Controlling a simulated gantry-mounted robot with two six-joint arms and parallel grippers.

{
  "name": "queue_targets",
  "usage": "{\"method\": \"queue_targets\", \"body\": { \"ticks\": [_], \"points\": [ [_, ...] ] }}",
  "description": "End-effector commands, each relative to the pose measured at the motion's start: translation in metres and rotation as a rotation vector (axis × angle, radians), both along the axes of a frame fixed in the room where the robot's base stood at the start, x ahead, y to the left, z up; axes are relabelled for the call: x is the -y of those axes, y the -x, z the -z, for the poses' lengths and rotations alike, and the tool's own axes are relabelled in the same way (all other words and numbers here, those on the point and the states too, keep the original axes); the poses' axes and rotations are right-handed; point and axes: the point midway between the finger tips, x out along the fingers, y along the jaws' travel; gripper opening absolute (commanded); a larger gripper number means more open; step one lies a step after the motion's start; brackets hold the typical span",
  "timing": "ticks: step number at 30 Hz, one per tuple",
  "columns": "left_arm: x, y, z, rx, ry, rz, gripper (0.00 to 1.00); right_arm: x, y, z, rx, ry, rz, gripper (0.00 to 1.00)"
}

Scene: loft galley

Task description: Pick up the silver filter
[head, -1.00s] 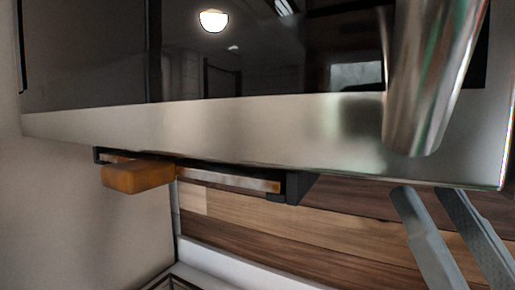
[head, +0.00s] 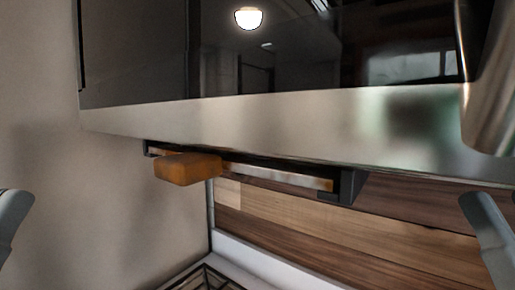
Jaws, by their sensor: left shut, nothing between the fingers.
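A flat, silvery strip (head: 280,177) sits in a dark frame under the front edge of a steel-and-black-glass appliance. It may be the silver filter, seen edge-on. An orange-brown block (head: 188,169) is in front of the strip's left part and hides some of it. My left gripper (head: 12,215) shows only as a grey piece at the left edge, shut and empty, well apart from the strip. A similar grey piece at the right (head: 485,225) seems to be my right gripper, below and right of the strip; its jaws cannot be made out.
The appliance (head: 290,118) overhangs the scene, with a dark bracket (head: 348,187) at the strip's right end. A shiny steel cylinder (head: 488,100) is at the upper right. Wood panelling (head: 370,235) is behind and below. The space before the plain left wall (head: 120,220) looks clear.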

Motion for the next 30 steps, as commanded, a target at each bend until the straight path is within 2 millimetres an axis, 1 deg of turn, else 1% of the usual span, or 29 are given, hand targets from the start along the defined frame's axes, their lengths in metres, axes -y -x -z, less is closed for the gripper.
{"method": "queue_targets", "body": {
  "ticks": [13,14,15,17,18,20,21,23,24,28,30],
  "points": [
    [0.0000,0.0000,0.0000,0.000,0.000,0.000,0.00,0.0000,0.0001,-0.0001,0.000,0.000,0.000,0.50],
    [0.0000,0.0000,0.0000,0.000,0.000,0.000,0.04,0.0000,0.0001,-0.0001,0.000,0.000,0.000,0.50],
    [0.0000,0.0000,0.0000,0.000,0.000,0.000,0.11,0.0000,0.0001,-0.0001,0.000,0.000,0.000,0.50],
    [0.0000,0.0000,0.0000,0.000,0.000,0.000,0.22,0.0000,0.0001,-0.0001,0.000,0.000,0.000,0.50],
    [0.0000,0.0000,0.0000,0.000,0.000,0.000,0.29,0.0000,0.0001,-0.0001,0.000,0.000,0.000,0.50],
    [0.0000,0.0000,0.0000,0.000,0.000,0.000,0.40,0.0000,0.0001,-0.0001,0.000,0.000,0.000,0.50],
    [0.0000,0.0000,0.0000,0.000,0.000,0.000,0.47,0.0000,0.0001,-0.0001,0.000,0.000,0.000,0.50],
    [0.0000,0.0000,0.0000,0.000,0.000,0.000,0.58,0.0000,0.0001,-0.0001,0.000,0.000,0.000,0.50],
    [0.0000,0.0000,0.0000,0.000,0.000,0.000,0.65,0.0000,0.0001,-0.0001,0.000,0.000,0.000,0.50],
    [0.0000,0.0000,0.0000,0.000,0.000,0.000,0.88,0.0000,0.0000,0.0000,0.000,0.000,0.000,0.50],
    [0.0000,0.0000,0.0000,0.000,0.000,0.000,0.90,0.0000,0.0000,0.0000,0.000,0.000,0.000,0.50]
  ]
}}
